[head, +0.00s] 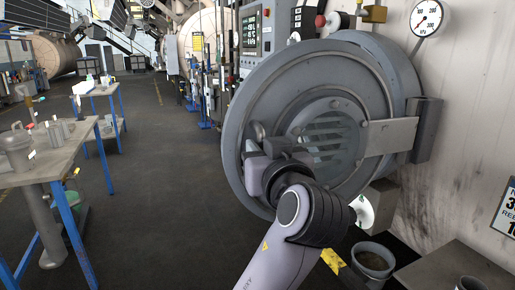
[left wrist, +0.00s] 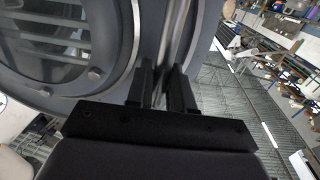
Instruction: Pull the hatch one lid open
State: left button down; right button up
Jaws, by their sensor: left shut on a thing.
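The hatch one lid (head: 300,85) is a large round grey disc with a slotted window in its middle. A hinge arm (head: 390,136) joins it at the right to a bracket on the pale vessel wall. The lid sits in front of a grey neck ring (head: 396,58); I cannot tell how wide the gap is. My left gripper (head: 262,152) is at the lid's left side. In the left wrist view its fingers (left wrist: 163,88) are shut around a metal handle bar (left wrist: 170,35) beside the lid's rim (left wrist: 150,30). My right gripper is not in view.
A pressure gauge (head: 427,18) is above right of the lid. A control panel (head: 251,32) stands behind it. A bucket (head: 372,262) is below right. Worktables (head: 58,152) with blue legs stand at the left. The floor (head: 160,180) between them and the lid is clear.

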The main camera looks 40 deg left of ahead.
pick_arm(q)
jog(key=shift+s+d, duration=0.2)
jog(key=shift+d, duration=0.25)
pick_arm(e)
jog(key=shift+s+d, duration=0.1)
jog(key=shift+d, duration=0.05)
pick_arm(q)
jog(key=c, duration=1.2)
grip_release()
jog(key=shift+o, duration=0.2)
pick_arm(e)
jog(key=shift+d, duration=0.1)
